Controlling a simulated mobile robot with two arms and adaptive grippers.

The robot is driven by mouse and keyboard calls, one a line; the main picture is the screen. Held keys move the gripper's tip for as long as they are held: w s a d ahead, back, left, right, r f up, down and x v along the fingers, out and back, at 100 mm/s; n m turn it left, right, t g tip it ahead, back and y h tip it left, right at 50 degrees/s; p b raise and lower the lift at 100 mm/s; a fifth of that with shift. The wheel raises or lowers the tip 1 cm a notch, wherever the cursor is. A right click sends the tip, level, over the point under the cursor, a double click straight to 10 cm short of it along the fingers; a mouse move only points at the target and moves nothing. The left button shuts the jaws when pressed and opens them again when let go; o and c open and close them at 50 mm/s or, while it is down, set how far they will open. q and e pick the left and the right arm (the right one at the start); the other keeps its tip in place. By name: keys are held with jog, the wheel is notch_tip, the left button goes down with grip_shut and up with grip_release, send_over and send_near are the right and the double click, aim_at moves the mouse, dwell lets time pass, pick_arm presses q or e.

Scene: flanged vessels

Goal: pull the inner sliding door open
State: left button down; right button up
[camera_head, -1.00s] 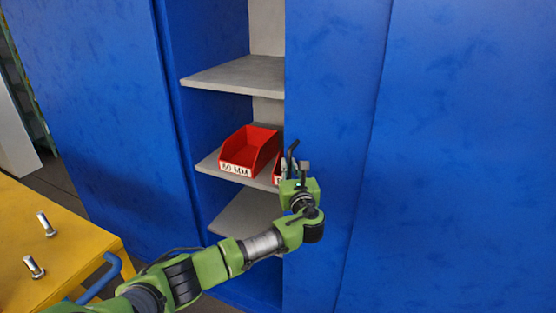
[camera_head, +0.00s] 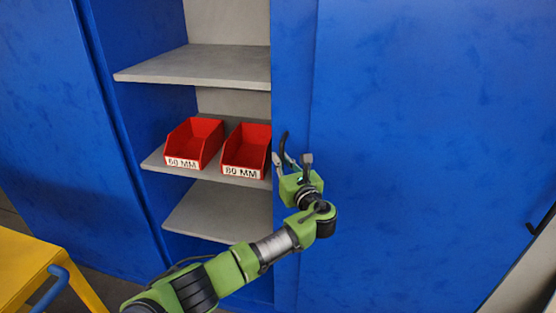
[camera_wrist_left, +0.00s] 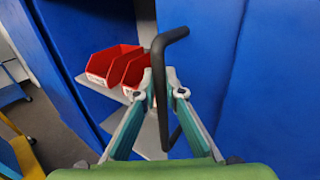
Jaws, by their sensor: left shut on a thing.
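The blue inner sliding door (camera_head: 291,80) shows as a narrow upright strip at the right side of the cabinet opening. Its dark bent handle (camera_head: 284,143) stands out from it and also shows in the left wrist view (camera_wrist_left: 169,38). My left gripper (camera_head: 292,162) is at the handle, with its fingers shut on it; they lie on either side of the bar in the left wrist view (camera_wrist_left: 158,84). The lower part of the handle is partly hidden by the gripper in the head view. My right gripper is not in view.
In the opening, two red bins (camera_head: 193,143) (camera_head: 246,150) stand on a grey middle shelf (camera_head: 152,160). A wide blue panel (camera_head: 420,130) covers the right, with a dark handle (camera_head: 541,219) at its far edge. A yellow table (camera_head: 25,262) is at lower left.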

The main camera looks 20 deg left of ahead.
pick_arm(q)
jog(key=shift+a, duration=0.15)
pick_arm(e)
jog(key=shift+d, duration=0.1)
pick_arm(q)
jog(key=c, duration=2.1)
grip_release()
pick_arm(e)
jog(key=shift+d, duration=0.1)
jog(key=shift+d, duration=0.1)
pick_arm(q)
jog(key=v, duration=1.2)
